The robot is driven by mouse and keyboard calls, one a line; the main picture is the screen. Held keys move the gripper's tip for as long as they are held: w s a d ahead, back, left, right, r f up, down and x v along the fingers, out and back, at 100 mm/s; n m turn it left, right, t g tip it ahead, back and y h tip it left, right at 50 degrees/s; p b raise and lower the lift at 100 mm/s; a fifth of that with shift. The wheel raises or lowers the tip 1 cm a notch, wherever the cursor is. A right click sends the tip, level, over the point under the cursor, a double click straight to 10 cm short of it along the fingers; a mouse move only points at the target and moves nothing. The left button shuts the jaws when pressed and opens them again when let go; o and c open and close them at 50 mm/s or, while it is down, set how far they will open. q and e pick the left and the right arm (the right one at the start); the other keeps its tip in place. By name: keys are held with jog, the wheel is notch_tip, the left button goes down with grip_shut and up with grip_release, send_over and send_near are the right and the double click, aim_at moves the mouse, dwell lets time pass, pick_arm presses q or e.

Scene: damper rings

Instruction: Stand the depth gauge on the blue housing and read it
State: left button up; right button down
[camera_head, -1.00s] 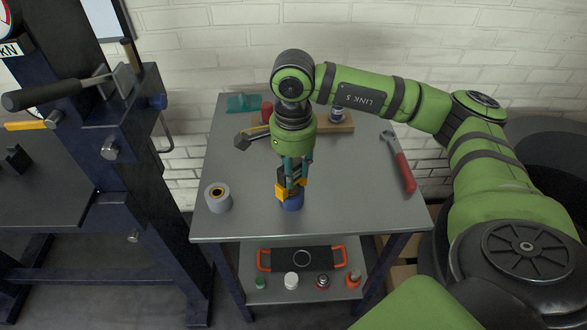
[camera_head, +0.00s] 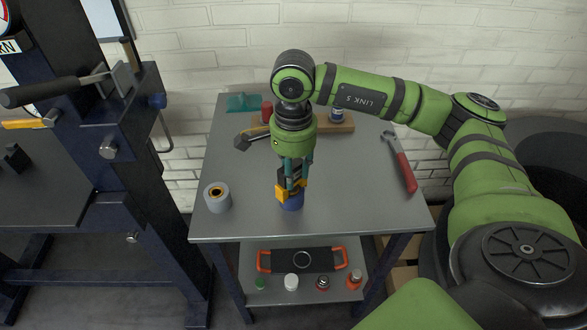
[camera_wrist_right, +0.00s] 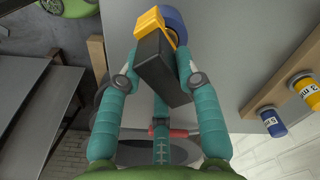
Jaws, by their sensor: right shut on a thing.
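My right gripper (camera_head: 293,178) points down over the table and is shut on the depth gauge, which has a yellow foot (camera_head: 290,190) and a dark body. In the right wrist view the gauge's dark body (camera_wrist_right: 160,68) sits between the fingertips (camera_wrist_right: 158,75), with its yellow part beyond. The blue housing (camera_head: 292,205) stands on the table directly beneath the gauge; it also shows in the right wrist view (camera_wrist_right: 176,22). The gauge's foot overlaps the housing's top, and I cannot tell whether it rests fully flat. No readable scale shows. My left gripper is not in view.
A grey ring-shaped part (camera_head: 217,198) stands left of the housing. A red-handled tool (camera_head: 404,168) lies at right. A wooden rack (camera_head: 340,125) holds coloured cylinders at the back, near a teal piece (camera_head: 243,102). A dark press (camera_head: 120,150) stands left. The table's front right is clear.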

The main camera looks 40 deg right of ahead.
jog(key=c, duration=0.8)
grip_release()
jog(key=shift+f, duration=0.1)
notch_tip(320, 180, up, 12)
dwell(0.5)
